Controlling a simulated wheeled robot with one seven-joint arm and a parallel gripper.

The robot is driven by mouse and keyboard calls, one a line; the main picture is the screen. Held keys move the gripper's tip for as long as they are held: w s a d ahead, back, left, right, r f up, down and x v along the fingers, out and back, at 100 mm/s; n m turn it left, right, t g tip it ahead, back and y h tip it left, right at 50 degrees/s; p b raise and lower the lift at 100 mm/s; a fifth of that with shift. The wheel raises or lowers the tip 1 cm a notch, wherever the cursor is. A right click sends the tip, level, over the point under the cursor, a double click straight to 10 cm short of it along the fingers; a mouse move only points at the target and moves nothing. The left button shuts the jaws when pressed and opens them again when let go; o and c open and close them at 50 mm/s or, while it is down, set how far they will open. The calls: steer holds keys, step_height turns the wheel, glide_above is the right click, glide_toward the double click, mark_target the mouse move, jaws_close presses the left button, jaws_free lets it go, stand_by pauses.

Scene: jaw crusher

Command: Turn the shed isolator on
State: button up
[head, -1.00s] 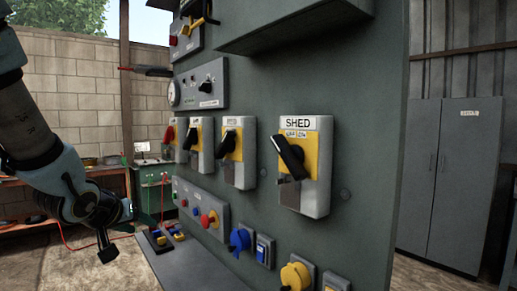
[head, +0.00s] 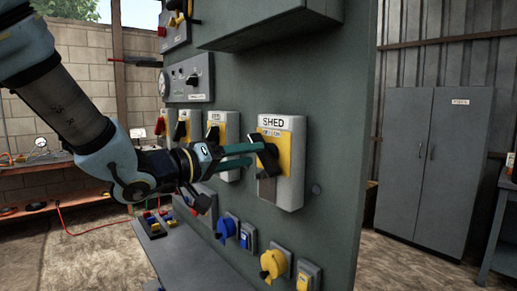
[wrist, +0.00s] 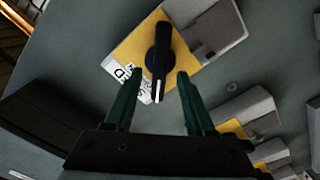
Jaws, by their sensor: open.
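The shed isolator (head: 283,185) is a grey box with a yellow plate and a label reading SHED, on the grey-green panel at the centre right of the head view. Its black rotary handle (head: 268,157) is partly hidden by my fingers there. In the wrist view the black handle (wrist: 159,58) stands out from the yellow plate (wrist: 132,46). My gripper (head: 250,156) is open, with its two green fingers at the isolator. In the wrist view my gripper (wrist: 153,80) has one finger on each side of the handle's lower end, with gaps showing.
Similar isolators (head: 223,135) stand in a row to the left on the panel. Blue (head: 226,228) and yellow (head: 273,263) sockets sit below. A box-like ledge (head: 270,25) juts out above. A grey cabinet (head: 428,165) stands at the right.

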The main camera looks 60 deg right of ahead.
mark_target(258, 153)
steer(key=shift+p+x, duration=0.35)
steer(key=shift+x, duration=1.55)
steer(key=shift+c, duration=0.3)
jaws_close()
